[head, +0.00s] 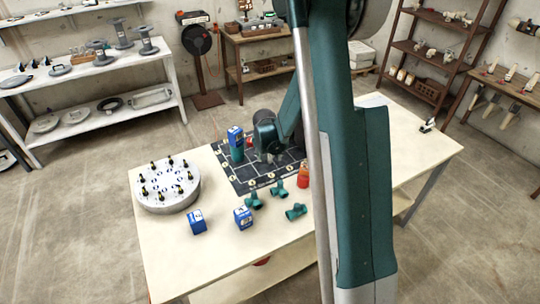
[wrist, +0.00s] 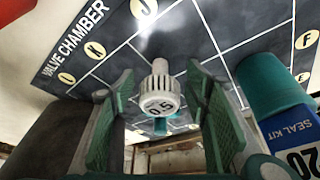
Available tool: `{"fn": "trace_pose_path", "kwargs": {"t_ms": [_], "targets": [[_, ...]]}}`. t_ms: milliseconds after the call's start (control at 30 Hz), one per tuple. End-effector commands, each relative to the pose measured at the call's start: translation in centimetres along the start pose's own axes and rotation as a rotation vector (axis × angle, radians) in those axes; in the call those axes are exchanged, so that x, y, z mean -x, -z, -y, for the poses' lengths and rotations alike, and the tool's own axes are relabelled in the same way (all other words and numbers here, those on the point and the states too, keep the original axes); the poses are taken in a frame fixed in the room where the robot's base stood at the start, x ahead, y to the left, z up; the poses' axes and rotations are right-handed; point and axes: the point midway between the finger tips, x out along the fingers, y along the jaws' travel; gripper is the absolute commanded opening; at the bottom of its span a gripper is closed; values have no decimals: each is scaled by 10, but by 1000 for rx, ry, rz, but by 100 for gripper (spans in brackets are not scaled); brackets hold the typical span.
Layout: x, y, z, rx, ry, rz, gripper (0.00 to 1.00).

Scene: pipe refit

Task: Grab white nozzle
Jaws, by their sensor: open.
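The white nozzle (wrist: 160,92), a ribbed white piece with "0.5" on its collar, shows in the middle of the wrist view. It is between the two green-padded fingers of my gripper (wrist: 160,78), with a visible gap on each side. A small teal part (wrist: 162,125) shows just below it in the picture; I cannot tell whether they are joined. In the head view my gripper (head: 268,152) is low over the black marked mat (head: 238,182), and the nozzle is hidden there.
A teal cylinder (wrist: 272,84) and a blue seal kit box (wrist: 294,138) stand close on the wrist view's right. On the table (head: 165,250) are several teal fittings (head: 296,211), blue boxes (head: 243,217), a round stand (head: 168,205) and a red-orange item (head: 303,175).

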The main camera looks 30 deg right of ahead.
Motion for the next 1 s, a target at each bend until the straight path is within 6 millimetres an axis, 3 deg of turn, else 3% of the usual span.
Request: {"fn": "trace_pose_path", "kwargs": {"t_ms": [400, 600, 1000], "targets": [[0, 0, 0, 0, 0, 0, 45], [0, 0, 0, 0, 0, 0, 19], [2, 1, 0, 0, 0, 0, 18]]}}
